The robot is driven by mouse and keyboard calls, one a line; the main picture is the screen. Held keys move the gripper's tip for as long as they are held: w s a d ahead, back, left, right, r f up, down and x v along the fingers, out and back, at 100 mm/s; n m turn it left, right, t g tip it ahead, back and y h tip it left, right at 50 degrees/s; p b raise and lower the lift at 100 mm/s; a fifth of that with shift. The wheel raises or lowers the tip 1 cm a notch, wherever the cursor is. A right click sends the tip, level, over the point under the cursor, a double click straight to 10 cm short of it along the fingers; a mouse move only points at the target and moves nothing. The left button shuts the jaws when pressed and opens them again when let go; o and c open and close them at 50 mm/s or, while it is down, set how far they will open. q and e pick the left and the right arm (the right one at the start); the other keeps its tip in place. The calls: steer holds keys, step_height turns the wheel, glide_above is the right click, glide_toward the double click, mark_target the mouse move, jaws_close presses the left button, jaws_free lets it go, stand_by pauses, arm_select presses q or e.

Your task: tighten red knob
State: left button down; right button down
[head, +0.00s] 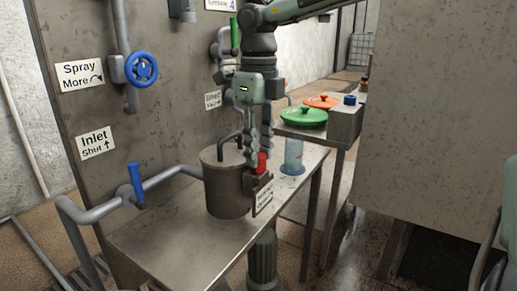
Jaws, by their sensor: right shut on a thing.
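The red knob (262,162) is at the right side of a grey cylindrical tank (226,190) on the metal bench. My right gripper (258,158) comes down from above and is shut on the red knob. Its fingers hide part of the knob, so its exact turn cannot be told. A small label plate (264,196) hangs just below the knob, its text too small to read. My left gripper is not in view.
A pipe with a blue lever handle (136,183) runs to the tank's left. A blue wheel valve (141,68) is on the panel above. Green (304,117) and orange (322,102) lids sit on a table behind. The bench front (170,245) is clear.

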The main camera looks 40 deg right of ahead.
mark_target(258, 154)
steer(key=shift+n, duration=1)
steer(key=n, duration=0.2)
steer(key=shift+n, duration=0.3)
steer(key=n+p, duration=0.1)
steer(key=n, duration=0.4)
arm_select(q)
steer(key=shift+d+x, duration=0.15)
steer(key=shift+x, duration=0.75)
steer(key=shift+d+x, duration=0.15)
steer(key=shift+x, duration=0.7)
arm_select(e)
steer(key=shift+w+n, duration=0.1)
steer(key=shift+n, duration=1.2)
steer(key=c, duration=1.2)
jaws_free()
step_height(258, 154, up, 12)
steer(key=shift+r, duration=0.1)
